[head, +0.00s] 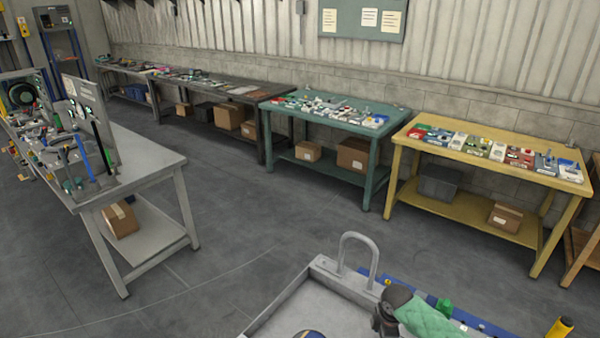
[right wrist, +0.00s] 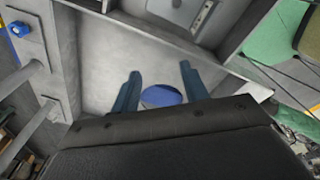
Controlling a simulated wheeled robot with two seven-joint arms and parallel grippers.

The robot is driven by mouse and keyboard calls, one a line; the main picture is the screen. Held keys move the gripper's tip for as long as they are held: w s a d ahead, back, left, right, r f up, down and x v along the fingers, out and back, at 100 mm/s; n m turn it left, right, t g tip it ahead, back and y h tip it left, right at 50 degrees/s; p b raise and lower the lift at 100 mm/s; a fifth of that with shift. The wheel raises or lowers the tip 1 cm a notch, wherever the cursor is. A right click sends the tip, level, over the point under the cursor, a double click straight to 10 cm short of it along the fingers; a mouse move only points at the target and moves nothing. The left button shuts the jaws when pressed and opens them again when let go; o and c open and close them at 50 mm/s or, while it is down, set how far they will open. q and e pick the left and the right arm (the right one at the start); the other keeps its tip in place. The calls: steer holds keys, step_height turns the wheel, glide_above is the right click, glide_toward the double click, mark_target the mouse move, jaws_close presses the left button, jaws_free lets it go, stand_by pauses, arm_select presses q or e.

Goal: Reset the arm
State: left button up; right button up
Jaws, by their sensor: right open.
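My right gripper (right wrist: 160,82) shows in the right wrist view with its two dark blue fingers spread apart. Nothing is held between them. Below them is the pale grey floor of a tray-like container (right wrist: 101,74). A blue rounded object (right wrist: 161,96) shows between the fingers, partly hidden by the gripper body. In the head view a grey tray (head: 292,302) with a raised metal handle (head: 358,252) is at the bottom, and the top of a dark blue round thing (head: 309,334) shows at the frame edge. My left gripper is not in view.
A black part and a green quilted thing (head: 432,314) are at the tray's right. A grey workbench (head: 140,165) with tools stands left. A green table (head: 330,118) and a yellow table (head: 490,170) with small parts stand along the wall. The grey floor between is clear.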

steer(key=s+a+r+m+t+y, duration=0.25)
steer(key=s+a+m, duration=0.35)
steer(key=s+a, duration=0.6)
steer(key=s+d+r+m+h, duration=0.2)
steer(key=s+d+r+m, duration=0.25)
steer(key=s, duration=0.45)
steer(key=s+d+r+m+h, duration=0.1)
steer(key=s+d+r+m, duration=0.35)
steer(key=s, duration=0.45)
steer(key=s+a+f+b+x, duration=0.1)
steer(key=s+b+x, duration=0.15)
steer(key=x, duration=1.15)
steer(key=s+f+b+x, duration=0.1)
steer(key=s+b+x, duration=0.15)
steer(key=x, duration=1.25)
arm_select(q)
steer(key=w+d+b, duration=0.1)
steer(key=b, duration=0.1)
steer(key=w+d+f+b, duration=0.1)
steer(key=b, duration=0.1)
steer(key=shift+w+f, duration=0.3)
arm_select(e)
steer(key=s+f, duration=0.4)
steer(key=f, duration=1)
steer(key=s+f+g, duration=0.1)
steer(key=s+f, duration=0.4)
steer(key=f, duration=0.9)
steer(key=shift+a+m, duration=0.3)
